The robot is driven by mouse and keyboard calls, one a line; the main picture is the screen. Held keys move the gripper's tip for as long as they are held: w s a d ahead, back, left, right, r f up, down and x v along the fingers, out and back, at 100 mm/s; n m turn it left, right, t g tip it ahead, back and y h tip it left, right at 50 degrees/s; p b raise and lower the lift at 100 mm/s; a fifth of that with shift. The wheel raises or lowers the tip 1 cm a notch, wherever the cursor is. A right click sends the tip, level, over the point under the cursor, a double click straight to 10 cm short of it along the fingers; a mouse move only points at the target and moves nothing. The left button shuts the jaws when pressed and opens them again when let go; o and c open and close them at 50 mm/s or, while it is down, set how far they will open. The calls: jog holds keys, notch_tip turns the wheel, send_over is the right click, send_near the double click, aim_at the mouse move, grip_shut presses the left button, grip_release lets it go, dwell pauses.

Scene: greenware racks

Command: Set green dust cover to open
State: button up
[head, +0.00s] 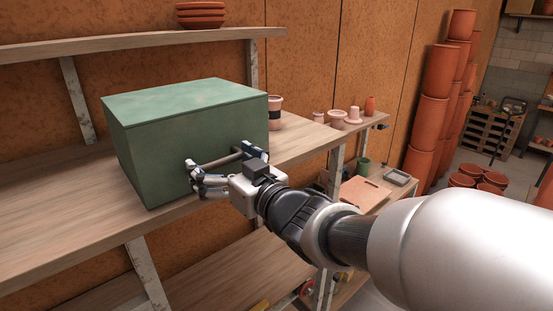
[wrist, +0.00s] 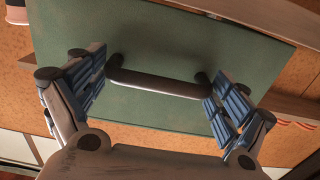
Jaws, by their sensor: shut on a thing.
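The green dust cover (head: 185,125) is a box-shaped cover sitting on the wooden shelf, and its top and sides look whole and closed down to the board. Its front face also fills the wrist view (wrist: 150,45). A dark bar handle (wrist: 160,84) is fixed to that face by two posts; it shows in the head view too (head: 222,159). My gripper (head: 220,158) is at the handle, with one blue-padded finger at each end of the bar, shut on it lengthwise. What is under the cover is hidden.
The wooden shelf (head: 40,235) is bare left of the cover. A banded cup (head: 275,112) stands just behind its right side, with small pots (head: 337,118) further right. An upper shelf (head: 120,45) with stacked terracotta dishes (head: 200,15) hangs above and behind.

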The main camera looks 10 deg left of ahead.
jog(key=shift+s+a+f+b, duration=0.1)
jog(key=shift+s+a+b, duration=0.25)
jog(key=shift+s+a, duration=0.4)
jog(key=shift+s+a+f+b, duration=0.1)
jog(key=shift+s+a+b, duration=0.35)
jog(key=shift+s, duration=0.4)
